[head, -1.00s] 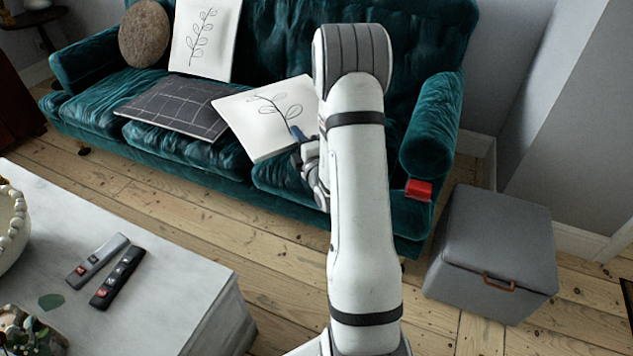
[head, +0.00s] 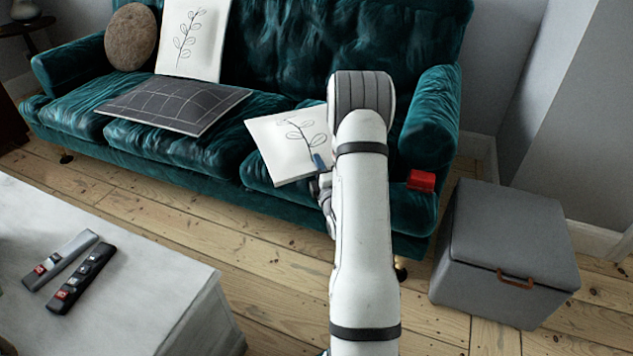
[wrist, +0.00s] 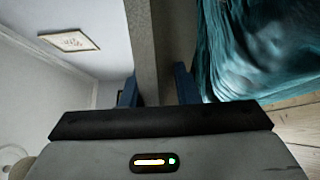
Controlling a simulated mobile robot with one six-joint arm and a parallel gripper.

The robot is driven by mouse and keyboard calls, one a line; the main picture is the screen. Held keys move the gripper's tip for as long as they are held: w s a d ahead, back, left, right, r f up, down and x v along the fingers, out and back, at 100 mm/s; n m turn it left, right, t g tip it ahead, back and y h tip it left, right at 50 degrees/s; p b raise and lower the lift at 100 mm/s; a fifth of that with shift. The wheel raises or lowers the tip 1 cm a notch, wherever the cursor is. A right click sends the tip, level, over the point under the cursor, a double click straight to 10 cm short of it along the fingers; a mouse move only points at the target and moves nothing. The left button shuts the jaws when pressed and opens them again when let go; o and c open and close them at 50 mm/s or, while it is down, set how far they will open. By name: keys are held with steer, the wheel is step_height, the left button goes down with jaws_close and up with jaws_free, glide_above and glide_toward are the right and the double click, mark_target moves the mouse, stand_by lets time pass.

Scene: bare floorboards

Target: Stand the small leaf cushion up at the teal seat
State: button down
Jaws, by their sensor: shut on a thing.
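The small leaf cushion (head: 285,145), white with a dark leaf sprig, is held tilted over the right part of the teal sofa seat (head: 225,158). My gripper (head: 321,163) is shut on its right edge; a blue fingertip shows against the cushion's face. My arm hides part of the gripper and the seat behind it. In the wrist view, the cushion (wrist: 145,45) shows edge-on as a grey strip between the blue fingers (wrist: 157,90). I cannot tell whether its lower edge touches the seat.
A larger leaf cushion (head: 193,40) and a round brown cushion (head: 131,37) lean on the backrest. A dark grid cushion (head: 172,103) lies flat on the seat. A red block (head: 421,180) is on the right armrest's front. A grey storage box (head: 505,250) and pale table (head: 150,290) stand nearby.

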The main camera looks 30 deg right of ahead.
steer(key=shift+f+b, duration=0.8)
steer(key=shift+f, duration=1)
steer(key=shift+f, duration=0.2)
steer(key=c, duration=1.1)
jaws_free()
